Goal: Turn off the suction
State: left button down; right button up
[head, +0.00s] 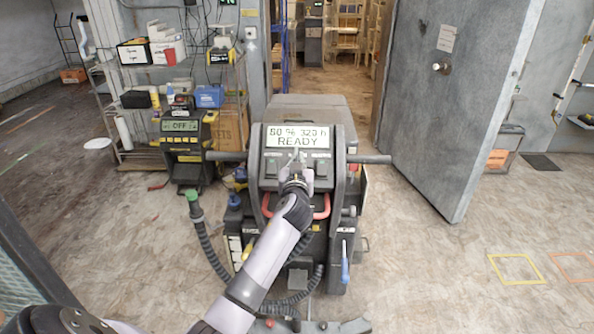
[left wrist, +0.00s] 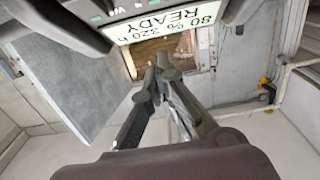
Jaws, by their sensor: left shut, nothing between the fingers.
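A dark floor machine (head: 322,107) stands in front of me, its display (head: 297,136) reading "80 % 320 h READY". The display also shows in the left wrist view (left wrist: 170,22), rotated. Below it is a control panel with dark switches; one switch (head: 323,169) shows right of my gripper. I cannot tell which one is for suction. My left gripper (head: 296,160) is shut and empty, in front of the panel just under the display. It also shows in the left wrist view (left wrist: 161,72). Whether it touches the panel is unclear. My right gripper is not in view.
A second unit with an "OFF" display (head: 180,126) stands at the left by a loaded metal shelf (head: 142,92). A ribbed hose (head: 208,246) hangs at the machine's left. A big grey door (head: 455,90) stands open at right.

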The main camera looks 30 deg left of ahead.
pick_arm(q)
jog(key=b+v, duration=0.1)
jog(key=v, duration=0.6)
jog(key=shift+a+r, duration=0.2)
jog(key=shift+r, duration=0.2)
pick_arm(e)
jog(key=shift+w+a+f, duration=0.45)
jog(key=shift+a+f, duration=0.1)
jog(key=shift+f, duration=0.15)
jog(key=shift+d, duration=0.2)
